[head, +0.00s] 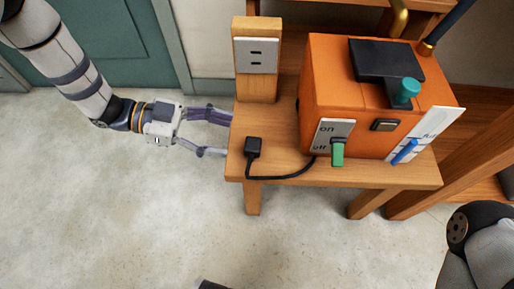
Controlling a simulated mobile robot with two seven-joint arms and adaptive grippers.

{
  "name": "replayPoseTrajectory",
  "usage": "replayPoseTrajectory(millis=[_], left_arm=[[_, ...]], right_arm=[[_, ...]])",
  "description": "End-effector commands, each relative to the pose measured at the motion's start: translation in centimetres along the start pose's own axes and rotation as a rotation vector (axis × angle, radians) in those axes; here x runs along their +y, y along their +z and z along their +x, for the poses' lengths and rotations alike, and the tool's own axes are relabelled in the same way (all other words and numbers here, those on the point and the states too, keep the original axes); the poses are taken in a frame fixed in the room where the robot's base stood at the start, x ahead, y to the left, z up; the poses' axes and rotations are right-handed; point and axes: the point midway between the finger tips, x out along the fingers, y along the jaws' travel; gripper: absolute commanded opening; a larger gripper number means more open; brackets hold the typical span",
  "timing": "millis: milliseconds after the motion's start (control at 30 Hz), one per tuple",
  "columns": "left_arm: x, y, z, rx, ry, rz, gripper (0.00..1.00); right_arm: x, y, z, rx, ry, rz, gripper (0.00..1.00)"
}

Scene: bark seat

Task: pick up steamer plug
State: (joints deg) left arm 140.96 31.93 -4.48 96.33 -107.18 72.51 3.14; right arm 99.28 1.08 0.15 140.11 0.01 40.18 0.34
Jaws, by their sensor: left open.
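The steamer plug (254,146) is a small black block lying on the left part of the wooden table (240,168). Its black cord (285,177) curves along the front of the tabletop to the orange steamer (330,85). My left gripper (230,135) is open and empty at the table's left edge, with its fingers pointing right toward the plug. The fingertips are a short way left of the plug and do not touch it. The right gripper is not in view.
A wooden block with a white outlet plate (256,55) stands at the table's back left. The steamer carries a green on/off lever (337,153), a blue slider (404,152) and a teal knob (406,90). Open floor (120,210) lies left and in front.

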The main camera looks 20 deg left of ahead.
Motion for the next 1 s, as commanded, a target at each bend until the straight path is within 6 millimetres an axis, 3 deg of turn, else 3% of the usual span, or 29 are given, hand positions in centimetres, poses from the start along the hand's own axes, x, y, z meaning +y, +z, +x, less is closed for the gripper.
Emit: replayPoseTrajectory(millis=[333,600,833,1000], left_arm=[[0.6,0.3,5.7,-0.001,0.001,-0.005,0.59],[0.5,0.0,6.3,-0.002,0.000,-0.002,0.59],[0.5,0.1,6.2,-0.002,-0.001,-0.002,0.09],[0.5,0.1,6.2,-0.002,-0.001,-0.002,0.08]], right_arm=[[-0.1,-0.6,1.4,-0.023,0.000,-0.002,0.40],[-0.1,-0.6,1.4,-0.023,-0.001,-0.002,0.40],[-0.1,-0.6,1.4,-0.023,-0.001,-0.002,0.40],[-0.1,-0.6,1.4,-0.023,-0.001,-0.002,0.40]])
